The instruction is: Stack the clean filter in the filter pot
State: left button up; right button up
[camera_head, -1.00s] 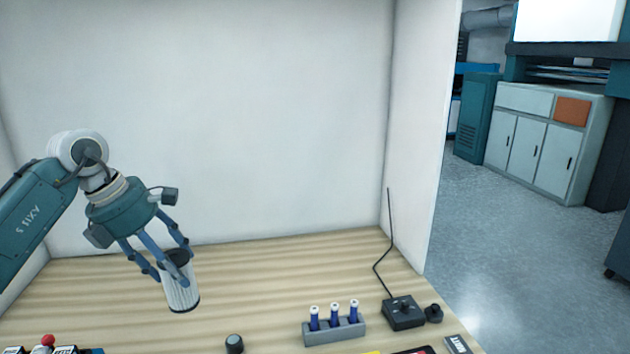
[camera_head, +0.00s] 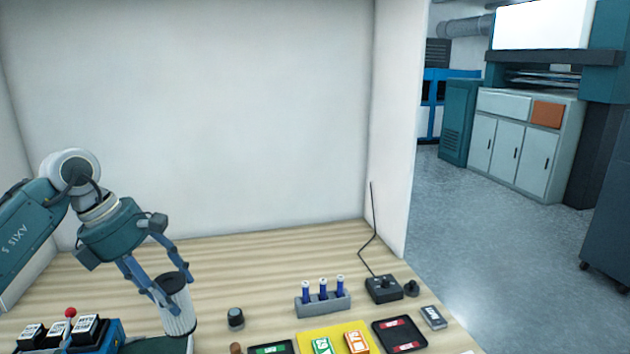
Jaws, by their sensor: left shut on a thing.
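The filter (camera_head: 178,312), a white pleated cylinder with a dark open top, is at the lower left. My left gripper (camera_head: 173,284) is shut on its upper part and holds it nearly upright, with a slight tilt. A dark green thing (camera_head: 140,346) shows at the bottom edge, just below and left of the filter. It is mostly cut off, and I cannot tell if it is the filter pot or if the filter touches it. My right gripper is not in view.
A blue rack with black-and-white boxes (camera_head: 87,328) stands left of the filter. A small dark knob (camera_head: 236,317) is to its right. A grey holder with blue bottles (camera_head: 323,304), a yellow mat (camera_head: 318,335), a black tray (camera_head: 400,334) and a control box (camera_head: 384,289) lie further right.

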pick_arm(q)
jog(key=s+d+f+m+g+y, duration=0.1)
jog(key=s+d+f+m+g, duration=0.1)
jog(key=s+f+m, duration=0.2)
jog(key=s+d+f+m+g+y, duration=0.1)
jog(key=s+d+f+m+g, duration=0.1)
jog(key=s+m, duration=0.8)
jog(key=s+d+f+m+g+y+b, duration=0.1)
jog(key=s+d+f+m, duration=0.3)
jog(key=m, duration=0.5)
jog(key=s+f+g+y, duration=0.1)
jog(key=s+f, duration=0.1)
jog(key=s, duration=0.1)
jog(key=shift+s+d+f, duration=0.15)
jog(key=shift+s+f, duration=0.1)
jog(key=shift+s+d+g, duration=0.1)
jog(key=shift+g, duration=0.2)
